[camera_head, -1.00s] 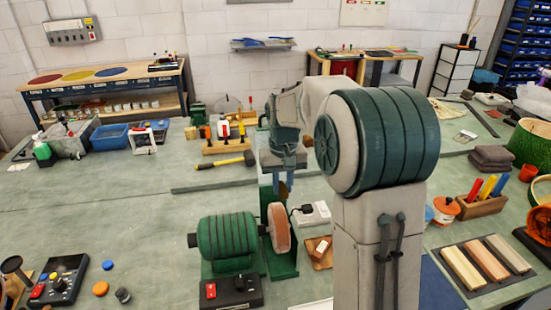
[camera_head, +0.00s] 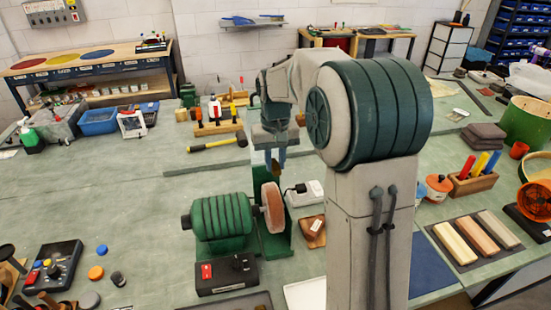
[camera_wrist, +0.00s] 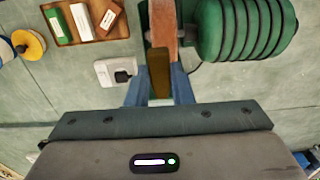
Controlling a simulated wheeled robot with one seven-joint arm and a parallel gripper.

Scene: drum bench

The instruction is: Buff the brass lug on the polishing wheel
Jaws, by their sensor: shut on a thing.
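The brass lug (camera_wrist: 159,72) is a small dull-gold block, upright in the wrist view between the two blue fingers of my gripper (camera_wrist: 160,92). My gripper is shut on it. In the head view my gripper (camera_head: 270,160) is just behind and above the polishing wheel (camera_head: 273,206), a pinkish-tan disc on the right end of the green ribbed motor (camera_head: 222,216). The wheel also shows in the wrist view (camera_wrist: 163,24), in line with the lug's far end. I cannot tell whether lug and wheel touch.
A black switch box (camera_head: 228,274) stands in front of the motor. A white socket box (camera_head: 304,193) and a wooden tray (camera_head: 312,240) with small blocks lie right of the wheel. A yellow-handled hammer (camera_head: 217,143) lies behind. The bench left of the motor is mostly clear.

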